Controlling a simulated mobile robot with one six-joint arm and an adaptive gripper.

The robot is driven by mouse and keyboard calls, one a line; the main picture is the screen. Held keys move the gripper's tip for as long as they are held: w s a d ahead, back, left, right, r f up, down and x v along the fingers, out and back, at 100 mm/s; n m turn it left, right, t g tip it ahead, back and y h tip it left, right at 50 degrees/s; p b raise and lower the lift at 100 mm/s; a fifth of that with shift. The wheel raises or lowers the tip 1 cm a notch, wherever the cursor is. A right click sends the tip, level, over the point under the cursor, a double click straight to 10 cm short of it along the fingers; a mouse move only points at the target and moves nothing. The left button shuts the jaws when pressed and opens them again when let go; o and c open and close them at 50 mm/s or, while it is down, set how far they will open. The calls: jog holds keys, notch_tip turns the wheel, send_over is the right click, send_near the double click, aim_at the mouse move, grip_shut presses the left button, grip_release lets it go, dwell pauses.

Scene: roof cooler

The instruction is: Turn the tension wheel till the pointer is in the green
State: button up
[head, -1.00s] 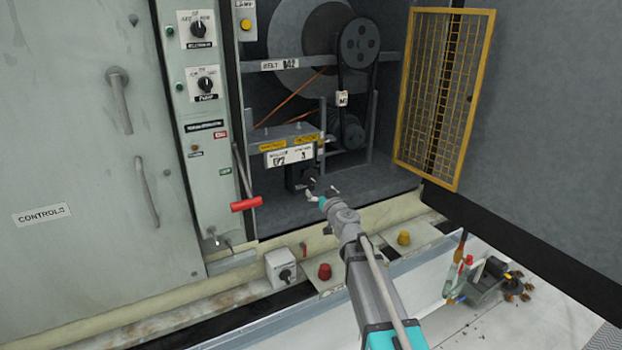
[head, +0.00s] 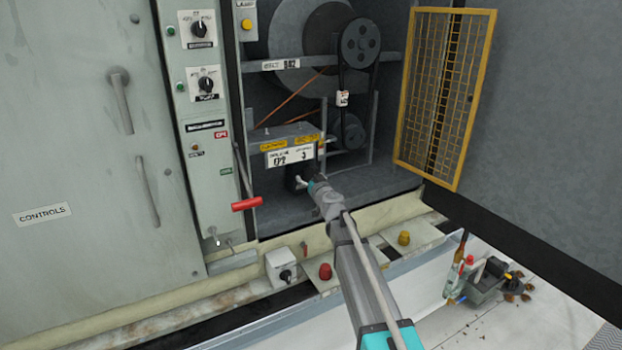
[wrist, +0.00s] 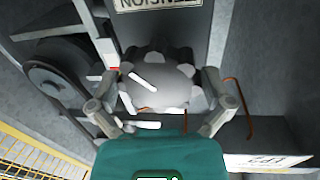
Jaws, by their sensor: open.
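The tension wheel (wrist: 160,78) is a grey lobed knob with a white line on its face, in the middle of the wrist view. An upside-down label (wrist: 158,4), partly cut off, sits beyond it. My gripper (wrist: 157,82) is open, with one finger on each side of the wheel; I cannot tell whether they touch it. I cannot make out a pointer scale or a green zone.
A belt and pulley (head: 361,42) stand above and behind. A red-handled lever (head: 246,204) is left of my gripper. A yellow mesh guard (head: 445,98) stands open at right. Red (head: 325,271) and yellow (head: 404,238) knobs sit on the ledge below.

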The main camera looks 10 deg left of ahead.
jog(key=shift+d, duration=0.1)
jog(key=c, duration=0.9)
jog(key=shift+o, duration=0.2)
jog(key=shift+m, duration=0.3)
jog(key=m+p, duration=0.1)
jog(key=m, duration=0.3)
jog(key=shift+r+m+g, duration=0.1)
jog(key=shift+m+g, duration=0.2)
jog(key=m+p, duration=0.1)
jog(key=m, duration=0.4)
jog(key=shift+g, duration=0.4)
jog(key=m, duration=0.4)
jog(key=shift+g+y, duration=0.3)
jog(key=m, duration=0.4)
jog(key=shift+r+m+y+p, duration=0.1)
jog(key=shift+m+y+p, duration=0.2)
jog(key=shift+y, duration=0.1)
jog(key=shift+g, duration=0.3)
